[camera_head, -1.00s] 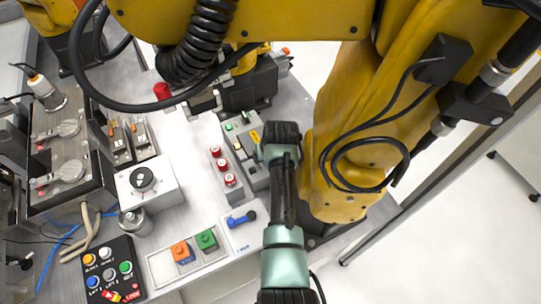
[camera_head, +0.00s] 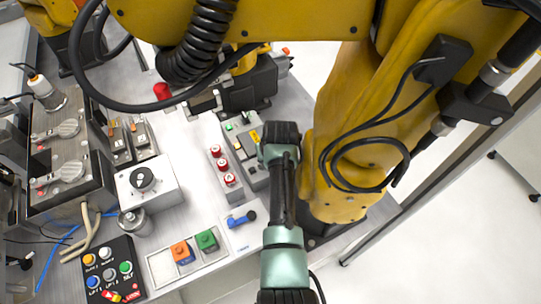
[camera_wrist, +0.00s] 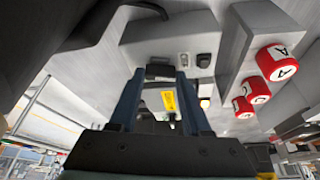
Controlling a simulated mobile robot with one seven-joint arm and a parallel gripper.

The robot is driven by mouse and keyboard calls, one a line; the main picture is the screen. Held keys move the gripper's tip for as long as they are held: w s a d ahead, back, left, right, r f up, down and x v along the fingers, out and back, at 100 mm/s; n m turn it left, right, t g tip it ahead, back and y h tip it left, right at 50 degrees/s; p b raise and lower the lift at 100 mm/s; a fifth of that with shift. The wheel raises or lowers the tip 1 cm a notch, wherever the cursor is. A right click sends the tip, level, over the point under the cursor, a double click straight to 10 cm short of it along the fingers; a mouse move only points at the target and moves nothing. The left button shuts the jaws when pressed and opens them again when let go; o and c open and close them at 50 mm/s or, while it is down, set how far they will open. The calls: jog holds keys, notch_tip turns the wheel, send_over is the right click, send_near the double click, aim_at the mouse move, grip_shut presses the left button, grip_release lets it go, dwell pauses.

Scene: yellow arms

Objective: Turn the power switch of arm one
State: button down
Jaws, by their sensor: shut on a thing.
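In the wrist view, my gripper (camera_wrist: 160,78) has its two blue fingers around a small dark switch part (camera_wrist: 159,71) on a grey control box (camera_wrist: 190,32). A yellow label (camera_wrist: 169,101) shows between the fingers. In the head view, the grey control box (camera_head: 258,178) lies under my wrist, which hides my fingertips and the held part. I cannot read any marking that names the arm this switch belongs to.
Red buttons (camera_head: 223,165) stand in a row left of the grey box. A yellow robot arm (camera_head: 345,150) rises close on the right. A white box with a black knob (camera_head: 165,196) and a dark panel with two rotary handles (camera_head: 75,195) stand at left.

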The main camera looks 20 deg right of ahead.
jog(key=shift+m, duration=0.3)
jog(key=m+h, duration=0.1)
jog(key=m, duration=0.2)
jog(key=shift+a+m+g, duration=0.15)
jog(key=shift+m+g, duration=0.15)
jog(key=m+h+b, duration=0.1)
jog(key=m+b, duration=0.1)
jog(key=m, duration=0.1)
jog(key=shift+w+f+m+g+h, duration=0.15)
jog(key=shift+m+g+h, duration=0.15)
jog(key=shift+h, duration=0.1)
jog(key=m+g+h+b, duration=0.1)
jog(key=m+b, duration=0.3)
jog(key=shift+w+a, duration=0.1)
jog(key=shift+w, duration=0.05)
jog(key=m+g+b, duration=0.1)
jog(key=m+b, duration=0.2)
jog(key=shift+g, duration=0.3)
jog(key=shift+c, duration=1.8)
grip_release()
jog(key=shift+r, duration=0.2)
